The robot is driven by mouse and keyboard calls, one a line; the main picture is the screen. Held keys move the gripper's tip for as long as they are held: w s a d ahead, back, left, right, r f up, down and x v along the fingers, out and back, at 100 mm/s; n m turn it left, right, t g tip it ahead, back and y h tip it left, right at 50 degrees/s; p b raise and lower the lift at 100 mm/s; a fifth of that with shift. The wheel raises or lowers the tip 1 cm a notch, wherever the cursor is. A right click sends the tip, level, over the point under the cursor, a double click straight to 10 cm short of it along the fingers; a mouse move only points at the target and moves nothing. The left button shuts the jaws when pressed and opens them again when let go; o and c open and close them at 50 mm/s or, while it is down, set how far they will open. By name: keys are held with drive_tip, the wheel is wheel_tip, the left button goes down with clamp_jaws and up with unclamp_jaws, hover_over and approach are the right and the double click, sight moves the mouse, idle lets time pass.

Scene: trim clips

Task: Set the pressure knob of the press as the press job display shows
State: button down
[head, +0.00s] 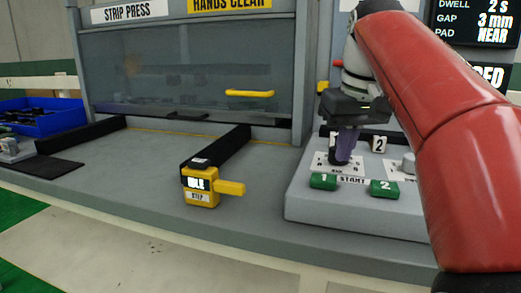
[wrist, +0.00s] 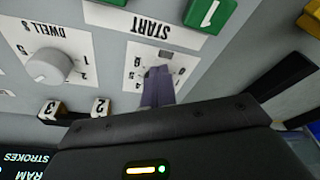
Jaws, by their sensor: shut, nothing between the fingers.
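The press job display (head: 480,22) at the top right of the head view reads dwell 2 s, gap 3 mm and pad near; its upper part is cut off and I see no pressure line. My gripper (head: 342,162) points down over a white dial plate marked BAR (head: 358,170) on the grey control box. In the wrist view, its purple-grey fingers (wrist: 157,88) are together and cover the middle of that numbered plate (wrist: 180,62). The pressure knob is hidden behind them, so its setting cannot be read. I cannot tell whether the fingers touch it.
The dwell knob (wrist: 52,66) stands beside the plate. Green start buttons 1 (head: 323,181) and 2 (head: 384,188) lie at the box's front. A yellow unit with a handle (head: 200,190) stands left on the bench. A blue bin (head: 45,117) is far left.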

drive_tip(key=shift+w+d+p, duration=0.1)
drive_tip(key=shift+d+p, duration=0.55)
drive_tip(key=shift+p, duration=0.05)
drive_tip(key=shift+w+d, duration=0.2)
drive_tip(key=shift+d, duration=0.3)
drive_tip(key=shift+d, duration=0.1)
drive_tip(key=shift+s+d, duration=0.15)
drive_tip(key=shift+s, duration=0.1)
wheel_tip(320, 180, up, 6)
idle(0.7)
